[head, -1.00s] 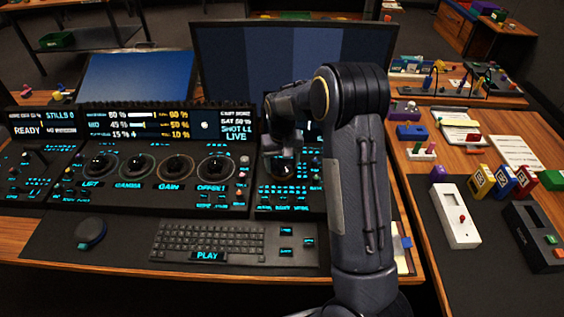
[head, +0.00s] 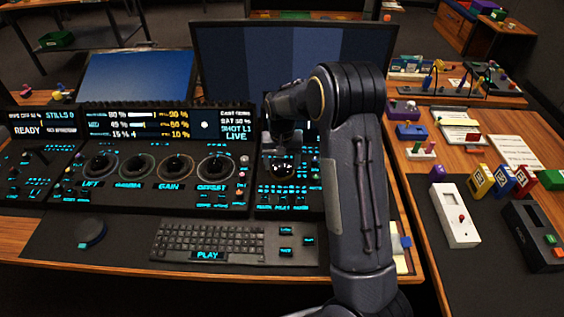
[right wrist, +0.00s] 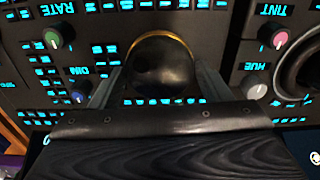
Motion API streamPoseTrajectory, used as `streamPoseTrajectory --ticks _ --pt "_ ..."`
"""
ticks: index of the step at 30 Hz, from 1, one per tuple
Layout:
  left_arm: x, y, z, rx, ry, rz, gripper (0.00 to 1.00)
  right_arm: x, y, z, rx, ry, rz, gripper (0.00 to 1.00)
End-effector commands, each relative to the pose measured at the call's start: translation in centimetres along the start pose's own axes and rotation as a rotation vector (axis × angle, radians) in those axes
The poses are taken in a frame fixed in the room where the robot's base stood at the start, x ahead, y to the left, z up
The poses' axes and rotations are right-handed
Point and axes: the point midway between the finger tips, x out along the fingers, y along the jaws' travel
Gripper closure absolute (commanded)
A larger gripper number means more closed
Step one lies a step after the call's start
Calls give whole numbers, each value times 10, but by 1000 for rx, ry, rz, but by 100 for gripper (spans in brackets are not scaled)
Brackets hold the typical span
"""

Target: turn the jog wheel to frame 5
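The control panel's right section holds a dark round wheel (head: 283,168) with small pale marks, in front of my right gripper in the head view; I take it for the jog wheel. My right gripper (head: 281,139) hangs over the panel just behind it, pointing down. In the right wrist view my right gripper (right wrist: 159,72) has its two fingers apart, one on each side of a black dome (right wrist: 160,68) with a gold rim. Whether the fingers touch the dome is unclear. No frame number is readable. My left gripper is out of view.
Several trackballs with rings, such as the one over GAIN (head: 175,167), stand left of the wheel. Small knobs, a green (right wrist: 52,38) and a blue one (right wrist: 80,90), lie near my right fingers. A keyboard (head: 208,242) lies in front; a monitor (head: 290,60) stands behind.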

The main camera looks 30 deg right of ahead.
Motion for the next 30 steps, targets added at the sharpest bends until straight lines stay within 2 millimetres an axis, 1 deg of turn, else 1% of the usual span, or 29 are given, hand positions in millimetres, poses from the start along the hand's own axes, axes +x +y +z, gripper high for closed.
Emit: streamPoseTrajectory --ticks 1,3,4,11,14,17,24,27,30 --pt "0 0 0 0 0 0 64 0 0 0 0 0 0 22" --pt "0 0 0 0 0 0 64 0 0 0 -1 -1 0 13" --pt "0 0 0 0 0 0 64 0 0 0 -1 -2 0 12" --pt "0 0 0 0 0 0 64 0 0 1 -1 -4 1 12" --pt "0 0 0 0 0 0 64 -5 0 1 -1 -3 0 12" --pt "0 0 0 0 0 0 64 -18 0 0 -1 0 -1 12" --pt "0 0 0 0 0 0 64 -59 0 0 -1 0 -1 12" --pt "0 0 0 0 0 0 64 -70 0 0 -1 -1 0 12" --pt "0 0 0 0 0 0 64 -76 0 0 -1 -2 0 12"
